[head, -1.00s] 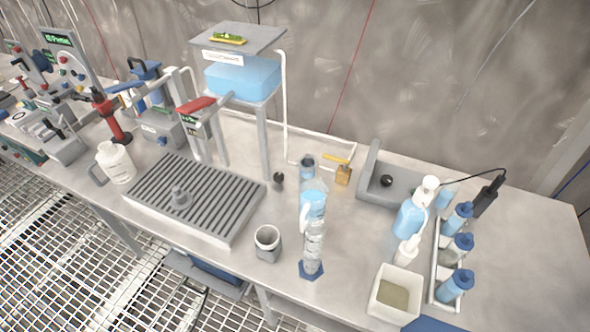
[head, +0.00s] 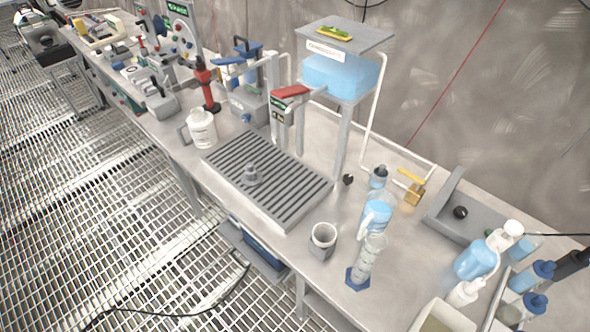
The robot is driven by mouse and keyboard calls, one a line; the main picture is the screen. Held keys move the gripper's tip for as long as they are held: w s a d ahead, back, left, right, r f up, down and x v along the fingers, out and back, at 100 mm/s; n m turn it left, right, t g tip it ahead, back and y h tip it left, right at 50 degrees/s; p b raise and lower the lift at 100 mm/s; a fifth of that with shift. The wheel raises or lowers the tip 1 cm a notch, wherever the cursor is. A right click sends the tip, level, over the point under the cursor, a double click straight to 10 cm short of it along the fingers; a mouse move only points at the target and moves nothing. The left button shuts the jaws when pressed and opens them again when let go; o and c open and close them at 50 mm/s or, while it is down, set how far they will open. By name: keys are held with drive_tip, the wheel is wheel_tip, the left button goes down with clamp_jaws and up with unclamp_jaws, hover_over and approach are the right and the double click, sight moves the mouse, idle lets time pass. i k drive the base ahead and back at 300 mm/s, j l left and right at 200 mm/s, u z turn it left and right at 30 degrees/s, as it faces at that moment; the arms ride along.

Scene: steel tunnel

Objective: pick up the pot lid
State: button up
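I cannot make out a pot lid for certain in the head view. A small grey stepped piece with a knob-like top (head: 250,175) stands on a ribbed grey drain tray (head: 285,205) on the steel bench; I cannot tell what it is. A small black round knob (head: 460,212) shows on a grey low-walled unit (head: 478,222) at the right; whether it belongs to a lid is unclear. My gripper is not in view.
The long bench (head: 190,170) runs from far left to lower right. A white jug (head: 202,128), a grey cup (head: 322,239), a clear cylinder (head: 367,258) and bottles (head: 476,260) stand on it. A blue tank stand (head: 342,75) rises behind. Grating floor (head: 90,200) lies open at left.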

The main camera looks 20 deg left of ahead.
sight(251, 172)
drive_tip(key=u, duration=1.05)
drive_tip(key=i+l+u, duration=0.6)
drive_tip(key=i+j, duration=0.05)
drive_tip(key=j, duration=0.05)
